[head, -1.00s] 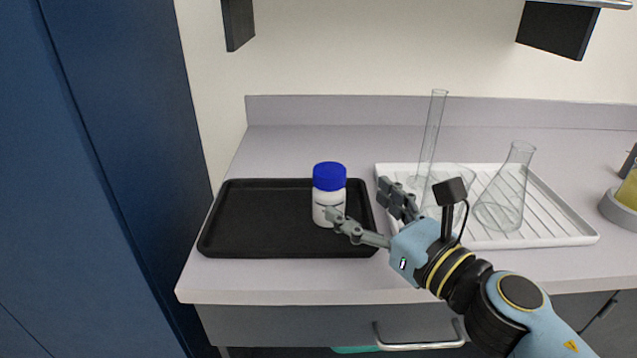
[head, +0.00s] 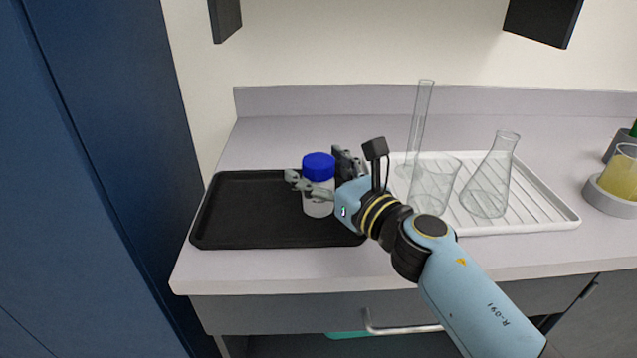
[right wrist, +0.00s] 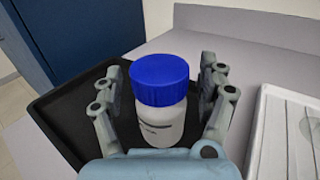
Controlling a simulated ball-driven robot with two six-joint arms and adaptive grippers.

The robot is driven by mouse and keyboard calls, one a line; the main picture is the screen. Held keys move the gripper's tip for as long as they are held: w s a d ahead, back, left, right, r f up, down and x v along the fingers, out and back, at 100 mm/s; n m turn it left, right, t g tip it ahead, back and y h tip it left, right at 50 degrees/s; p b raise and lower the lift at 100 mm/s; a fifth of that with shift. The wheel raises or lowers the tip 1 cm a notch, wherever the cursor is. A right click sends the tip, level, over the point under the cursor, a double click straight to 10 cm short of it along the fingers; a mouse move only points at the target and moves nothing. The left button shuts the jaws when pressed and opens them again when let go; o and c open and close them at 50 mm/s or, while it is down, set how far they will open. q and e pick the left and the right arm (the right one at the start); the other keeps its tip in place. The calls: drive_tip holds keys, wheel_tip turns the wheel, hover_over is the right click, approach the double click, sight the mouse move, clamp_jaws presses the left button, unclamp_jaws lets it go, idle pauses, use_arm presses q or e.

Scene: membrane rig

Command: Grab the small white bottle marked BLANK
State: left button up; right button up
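The small white bottle (head: 317,207) has a blue cap and stands upright on the black tray (head: 240,239). Its label is too small to read in the head view. In the right wrist view the bottle (right wrist: 160,115) shows dark label print that I cannot make out. My right gripper (head: 318,172) is open, with one finger on each side of the bottle. The wrist view shows the fingers (right wrist: 160,88) spread around it, with a gap visible at least on the left side. My left gripper is not in view.
A white ribbed drying rack (head: 545,222) to the right holds a flask (head: 489,180), a beaker (head: 434,185) and a tall glass cylinder (head: 419,125). A beaker of yellow liquid (head: 622,175) stands at the far right. The tray's left part is bare.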

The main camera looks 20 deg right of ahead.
drive_tip(key=c, duration=1.2)
